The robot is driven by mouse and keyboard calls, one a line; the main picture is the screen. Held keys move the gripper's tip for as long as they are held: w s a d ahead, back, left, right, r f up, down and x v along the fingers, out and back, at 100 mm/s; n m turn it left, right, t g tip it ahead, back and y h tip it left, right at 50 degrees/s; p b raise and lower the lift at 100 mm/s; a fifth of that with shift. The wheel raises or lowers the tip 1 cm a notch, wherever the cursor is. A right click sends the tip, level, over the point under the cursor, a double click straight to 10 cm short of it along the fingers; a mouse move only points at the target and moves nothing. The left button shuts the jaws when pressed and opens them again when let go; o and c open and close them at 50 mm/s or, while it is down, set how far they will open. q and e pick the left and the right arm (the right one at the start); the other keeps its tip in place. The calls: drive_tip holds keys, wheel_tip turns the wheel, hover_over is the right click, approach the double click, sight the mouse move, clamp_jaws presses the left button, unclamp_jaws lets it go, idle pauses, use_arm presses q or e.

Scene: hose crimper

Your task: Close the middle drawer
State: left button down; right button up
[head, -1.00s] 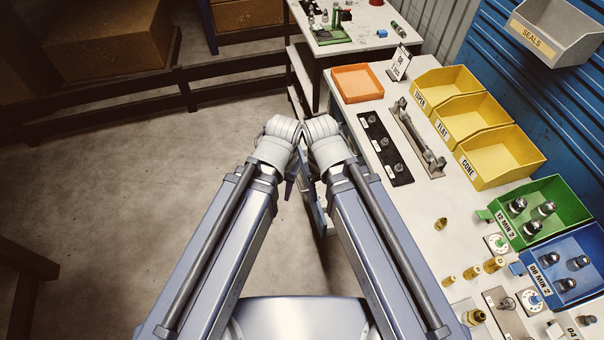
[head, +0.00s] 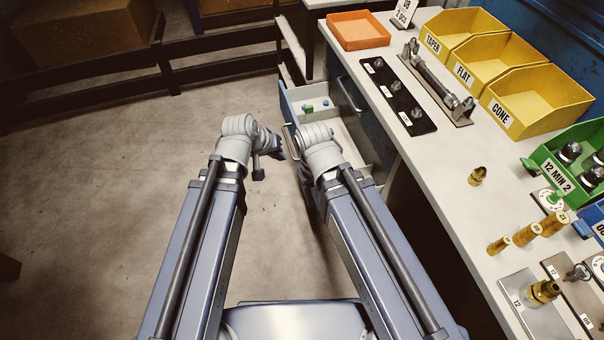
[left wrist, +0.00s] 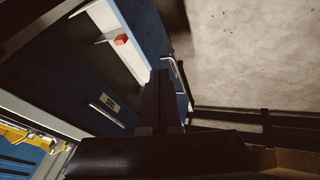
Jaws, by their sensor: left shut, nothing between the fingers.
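An open drawer (head: 333,121) sticks out from the bench front in the head view, with small green and blue pieces inside. Its handle (left wrist: 177,76) and a red piece in an open drawer show in the left wrist view. I cannot tell for certain that this is the middle one. A shut drawer front with a label and a bar handle (left wrist: 105,114) is beside it. My left gripper (head: 278,149) is shut and empty, just left of the open drawer's handle side; its dark fingers (left wrist: 160,88) appear in front of the drawer. My right gripper is hidden behind its arm.
The bench top (head: 440,165) holds an orange tray (head: 358,30), yellow bins (head: 540,100), a black strip of fittings (head: 398,92) and several brass fittings. A dark rail (head: 225,80) runs along the back. The floor at left is clear.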

use_arm(q)
drive_tip(key=shift+n+t+h, duration=0.4)
drive_tip(key=shift+n+t, duration=0.3)
drive_tip(key=w+f+b, duration=0.2)
drive_tip(key=f, duration=0.1)
drive_tip(key=w+a+f+b, duration=0.1)
drive_tip(key=b, duration=0.1)
drive_tip(key=shift+f, duration=0.3)
use_arm(e)
wheel_tip(320, 180, down, 6)
drive_tip(key=shift+f, duration=0.15)
use_arm(q)
drive_tip(key=shift+d, duration=0.1)
use_arm(e)
drive_tip(key=shift+f, duration=0.1)
use_arm(q)
drive_tip(key=w+d+f+b, duration=0.5)
drive_tip(key=d+f+b, duration=0.2)
drive_tip(key=f+b, duration=0.1)
drive_tip(key=shift+w+d, duration=0.2)
drive_tip(key=shift+w, duration=0.2)
use_arm(e)
wheel_tip(320, 180, down, 8)
